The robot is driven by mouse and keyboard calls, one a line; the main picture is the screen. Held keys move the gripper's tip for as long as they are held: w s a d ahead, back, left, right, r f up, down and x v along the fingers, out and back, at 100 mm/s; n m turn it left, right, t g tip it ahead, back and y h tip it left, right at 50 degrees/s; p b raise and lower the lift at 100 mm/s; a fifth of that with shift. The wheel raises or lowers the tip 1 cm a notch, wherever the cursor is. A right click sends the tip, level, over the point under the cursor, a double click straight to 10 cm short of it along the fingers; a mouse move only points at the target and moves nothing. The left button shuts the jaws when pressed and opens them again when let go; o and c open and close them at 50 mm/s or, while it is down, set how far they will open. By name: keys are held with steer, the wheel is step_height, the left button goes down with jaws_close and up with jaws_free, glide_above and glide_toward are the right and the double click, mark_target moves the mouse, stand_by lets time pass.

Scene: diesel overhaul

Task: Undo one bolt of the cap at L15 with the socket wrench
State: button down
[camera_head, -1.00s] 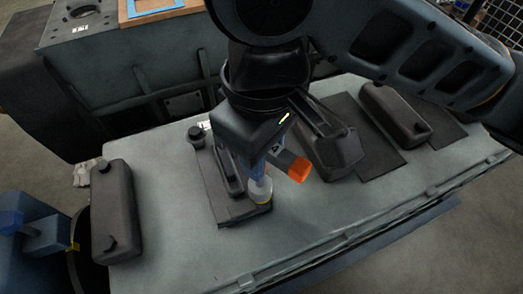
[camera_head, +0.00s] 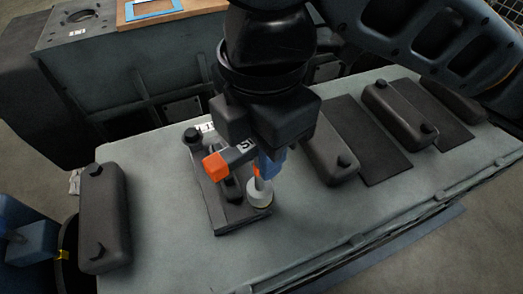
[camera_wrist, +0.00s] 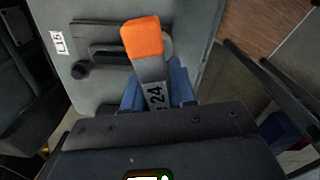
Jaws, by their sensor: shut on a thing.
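The cap (camera_head: 228,188) at L15 is a dark, narrow piece on a dark flat plate (camera_head: 225,220) on the engine top; the white label (camera_wrist: 59,42) reads L15 in the wrist view. One round dark bolt head (camera_head: 193,136) shows at its far end, also in the wrist view (camera_wrist: 80,70). My gripper (camera_head: 267,165), with blue fingers, is shut on the socket wrench. The wrench's grey handle, marked 24, ends in an orange tip (camera_head: 215,166), which also shows in the wrist view (camera_wrist: 142,38). Its pale socket (camera_head: 259,193) stands over the cap's near end and hides any bolt there.
Dark covers (camera_head: 104,215) (camera_head: 398,112) (camera_head: 328,152) stand on the engine top to the left and right. A flat dark panel (camera_head: 365,140) lies between the right ones. A blue-framed wooden board (camera_head: 160,10) is at the back. The near right top is clear.

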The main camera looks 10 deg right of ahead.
steer(key=n+b, duration=0.1)
steer(key=n, duration=0.5)
